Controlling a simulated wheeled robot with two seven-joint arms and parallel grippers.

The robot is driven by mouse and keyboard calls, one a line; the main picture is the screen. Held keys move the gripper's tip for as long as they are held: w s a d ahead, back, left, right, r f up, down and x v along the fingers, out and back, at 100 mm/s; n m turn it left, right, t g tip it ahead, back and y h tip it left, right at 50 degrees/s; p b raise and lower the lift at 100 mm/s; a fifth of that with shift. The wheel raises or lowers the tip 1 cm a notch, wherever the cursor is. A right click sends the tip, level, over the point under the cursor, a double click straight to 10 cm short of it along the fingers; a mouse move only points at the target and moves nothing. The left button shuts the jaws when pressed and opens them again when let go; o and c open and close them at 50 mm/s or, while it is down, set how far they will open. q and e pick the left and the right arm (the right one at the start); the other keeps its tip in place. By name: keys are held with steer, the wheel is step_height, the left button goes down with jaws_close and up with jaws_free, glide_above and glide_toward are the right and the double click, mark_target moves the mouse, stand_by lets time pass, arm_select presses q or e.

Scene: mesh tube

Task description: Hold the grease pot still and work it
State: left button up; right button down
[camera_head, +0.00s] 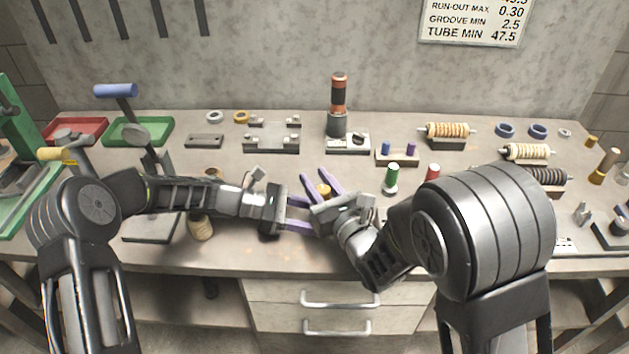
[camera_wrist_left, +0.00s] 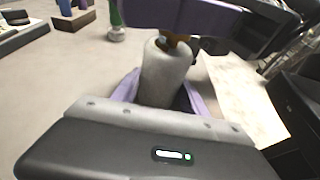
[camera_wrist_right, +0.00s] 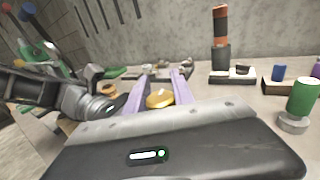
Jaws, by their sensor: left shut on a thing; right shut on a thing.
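The grease pot is a pale grey upright cylinder in the left wrist view (camera_wrist_left: 163,75), with a brass cap at its top. The cap shows in the head view (camera_head: 324,191) and in the right wrist view (camera_wrist_right: 160,99). My left gripper (camera_head: 303,212) is shut around the pot's body, its purple fingers on both sides. My right gripper (camera_head: 319,182) is shut on the cap, its purple fingers crossing above the pot. In the head view the right gripper and fingers hide most of the pot's body.
A green-topped bottle (camera_head: 391,180) and a small block with blue and purple plugs (camera_head: 397,158) stand right of my grippers. A black and orange cylinder (camera_head: 337,105) stands behind. A clamp fixture (camera_head: 272,137) lies at the back. A wooden-looking spool (camera_head: 200,228) stands by my left forearm.

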steer(key=m+h, duration=0.1)
steer(key=h, duration=0.1)
steer(key=m+t+h, duration=0.1)
steer(key=h, duration=0.1)
steer(key=m+t+h, duration=0.1)
steer(key=m+h, duration=0.1)
steer(key=shift+w+d+f, duration=0.1)
steer(key=shift+d, duration=0.25)
steer(key=m+h, duration=0.1)
steer(key=d+h, duration=0.1)
steer(key=h, duration=0.1)
steer(key=shift+f+m, duration=0.15)
steer(key=shift+m, duration=0.25)
steer(key=shift+d+m+h, duration=0.1)
steer(key=shift+m+h, duration=0.4)
steer(key=shift+h, duration=0.1)
steer(key=c, duration=1.1)
jaws_free()
steer(key=shift+r, duration=0.2)
steer(key=shift+o, duration=0.2)
step_height(320, 180, up, 10)
